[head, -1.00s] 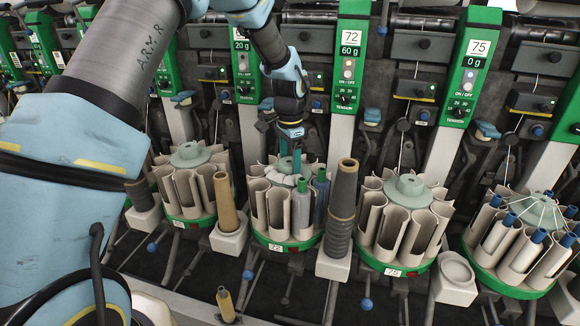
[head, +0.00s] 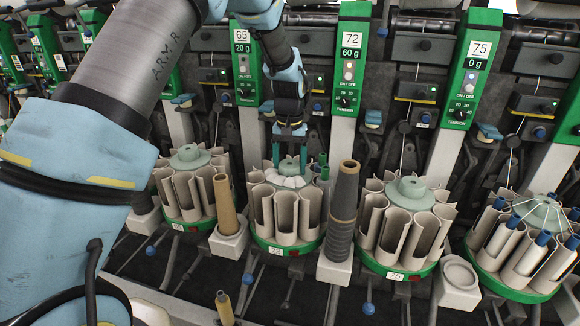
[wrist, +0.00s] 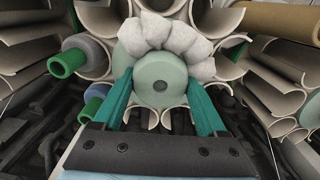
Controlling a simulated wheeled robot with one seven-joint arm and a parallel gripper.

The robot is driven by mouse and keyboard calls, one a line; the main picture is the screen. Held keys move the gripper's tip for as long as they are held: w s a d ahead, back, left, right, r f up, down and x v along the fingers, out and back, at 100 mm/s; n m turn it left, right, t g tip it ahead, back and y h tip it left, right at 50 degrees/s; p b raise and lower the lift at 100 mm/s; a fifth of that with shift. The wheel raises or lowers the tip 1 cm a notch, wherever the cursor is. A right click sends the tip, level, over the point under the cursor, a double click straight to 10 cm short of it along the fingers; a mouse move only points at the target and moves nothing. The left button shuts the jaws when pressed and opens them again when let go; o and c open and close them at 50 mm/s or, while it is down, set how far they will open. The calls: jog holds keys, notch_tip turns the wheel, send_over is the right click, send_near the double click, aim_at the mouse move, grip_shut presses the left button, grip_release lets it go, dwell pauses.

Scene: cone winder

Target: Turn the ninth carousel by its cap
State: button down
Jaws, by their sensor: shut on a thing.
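The carousel (head: 290,245) under my gripper is a ring of beige open tubes on a green base with a small tag that looks like 72. Its cap (wrist: 158,72) is a pale green round knob in the wrist view. My gripper (head: 291,165) comes down from above, its two teal fingers on either side of the cap, shut on it. In the wrist view, my gripper (wrist: 163,100) hides the cap's lower sides. Soft white lumps (wrist: 165,35) lie around part of the cap. Bobbins with green tops (wrist: 68,63) sit in tubes; in the head view they are at the back right.
A dark grey cone (head: 343,210) stands close at right of the carousel, a tan cone (head: 226,205) at left. Neighbouring carousels stand left (head: 188,190) and right (head: 405,225); the far right one (head: 525,240) holds blue-tipped bobbins. Green winder panels (head: 350,60) rise behind.

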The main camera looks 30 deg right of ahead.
jog(key=shift+n, duration=0.8)
grip_release()
notch_tip(320, 180, up, 11)
jog(key=b, duration=0.2)
dwell(0.4)
jog(key=shift+f, duration=0.1)
